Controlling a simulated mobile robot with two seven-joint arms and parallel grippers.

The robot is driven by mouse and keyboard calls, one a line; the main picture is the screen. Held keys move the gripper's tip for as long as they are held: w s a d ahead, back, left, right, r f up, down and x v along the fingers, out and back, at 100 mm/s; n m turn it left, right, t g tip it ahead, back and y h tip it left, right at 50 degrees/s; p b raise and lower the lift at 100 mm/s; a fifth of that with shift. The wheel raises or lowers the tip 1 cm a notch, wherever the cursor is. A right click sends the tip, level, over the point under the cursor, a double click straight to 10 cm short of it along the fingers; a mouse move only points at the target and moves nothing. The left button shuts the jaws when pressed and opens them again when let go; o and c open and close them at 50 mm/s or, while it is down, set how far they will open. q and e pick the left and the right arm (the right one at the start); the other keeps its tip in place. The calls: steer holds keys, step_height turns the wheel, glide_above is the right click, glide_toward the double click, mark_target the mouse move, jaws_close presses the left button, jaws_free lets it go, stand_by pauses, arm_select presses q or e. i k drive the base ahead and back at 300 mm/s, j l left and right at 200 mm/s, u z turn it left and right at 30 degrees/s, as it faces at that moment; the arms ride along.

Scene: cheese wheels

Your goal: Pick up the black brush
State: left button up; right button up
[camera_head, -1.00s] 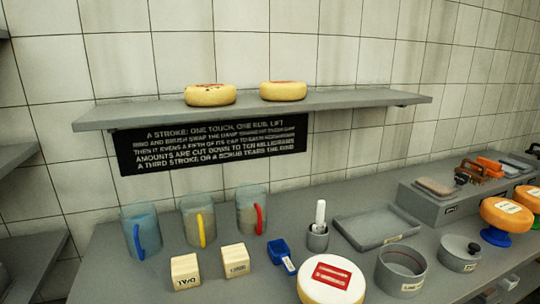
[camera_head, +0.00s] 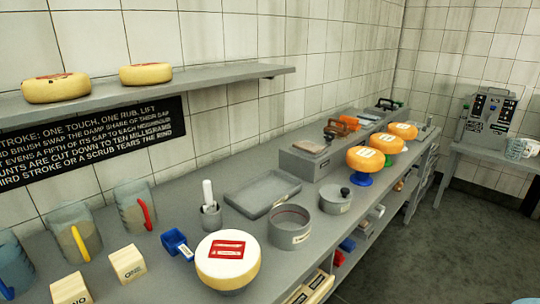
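Several brush-like blocks with handles sit in a row on a raised grey stand (camera_head: 296,165) on the counter. The farthest one, a black brush (camera_head: 387,103), is small and dark at the far end of the row, so its details are hard to tell. Nearer ones are an orange-brown brush (camera_head: 346,122) and a tan-and-grey block (camera_head: 311,146). A green-based piece (camera_head: 366,115) lies between the orange-brown and black ones. Neither of my grippers is in view.
Orange cheese wheels (camera_head: 365,159) on coloured stands line the front of the raised stand. Open floor (camera_head: 445,240) lies right of the counter.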

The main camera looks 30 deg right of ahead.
mark_target(390, 107)
steer(key=z, duration=1.65)
